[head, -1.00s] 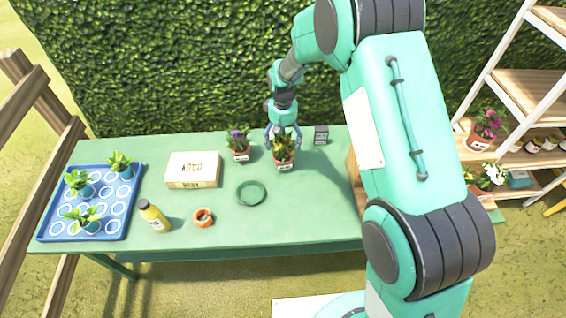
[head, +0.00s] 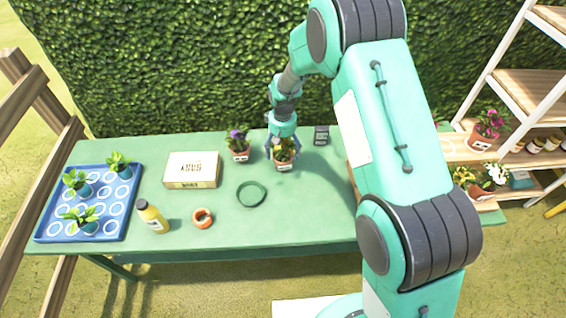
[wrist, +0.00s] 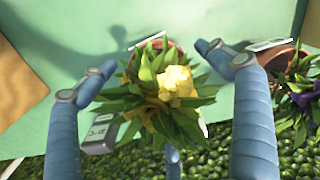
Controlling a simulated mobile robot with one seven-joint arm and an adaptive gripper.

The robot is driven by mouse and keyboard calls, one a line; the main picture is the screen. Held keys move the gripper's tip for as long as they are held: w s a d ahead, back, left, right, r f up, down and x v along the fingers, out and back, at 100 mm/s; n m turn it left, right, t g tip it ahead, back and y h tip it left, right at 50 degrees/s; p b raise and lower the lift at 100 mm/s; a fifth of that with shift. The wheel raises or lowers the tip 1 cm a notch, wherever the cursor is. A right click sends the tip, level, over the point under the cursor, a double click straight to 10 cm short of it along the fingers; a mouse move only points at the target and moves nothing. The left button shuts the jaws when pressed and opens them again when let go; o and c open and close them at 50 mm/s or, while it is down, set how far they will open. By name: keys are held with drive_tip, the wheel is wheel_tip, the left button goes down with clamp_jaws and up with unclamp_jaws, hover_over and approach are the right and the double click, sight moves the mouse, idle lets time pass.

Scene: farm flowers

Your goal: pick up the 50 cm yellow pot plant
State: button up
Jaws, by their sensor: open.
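The yellow pot plant (head: 284,160) stands upright on the green table, in a terracotta pot with a white label. In the wrist view its yellow flower (wrist: 176,82) and green leaves fill the middle and hide much of the pot. My gripper (head: 284,143) is right above it, pointing down. In the wrist view, its open fingers (wrist: 155,62) stand on either side of the plant. I cannot tell whether they touch its leaves. The plant's height cannot be read here.
A purple-flowered pot plant (head: 238,147) stands close on the left; it also shows in the wrist view (wrist: 303,97). A small grey box (head: 321,135) is on the right. A green ring (head: 251,194) lies in front. A cardboard box (head: 192,170) is further left. A hedge (head: 180,70) rises behind.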

sight(283, 158)
drive_tip(key=shift+f+b, duration=0.4)
drive_tip(key=shift+f, duration=1.5)
drive_tip(key=c, duration=2)
drive_tip(key=shift+r, duration=0.15)
drive_tip(key=shift+c, duration=0.2)
drive_tip(key=shift+r, duration=0.55)
drive_tip(key=shift+s+r+p, duration=0.25)
drive_tip(key=shift+r+p, duration=0.4)
drive_tip(key=shift+r, duration=0.6)
drive_tip(key=s+d+r+p, duration=0.1)
drive_tip(key=s+d+p, duration=0.1)
drive_tip(key=s, duration=1.3)
drive_tip(key=shift+d+r, duration=0.15)
drive_tip(key=shift+d, duration=0.45)
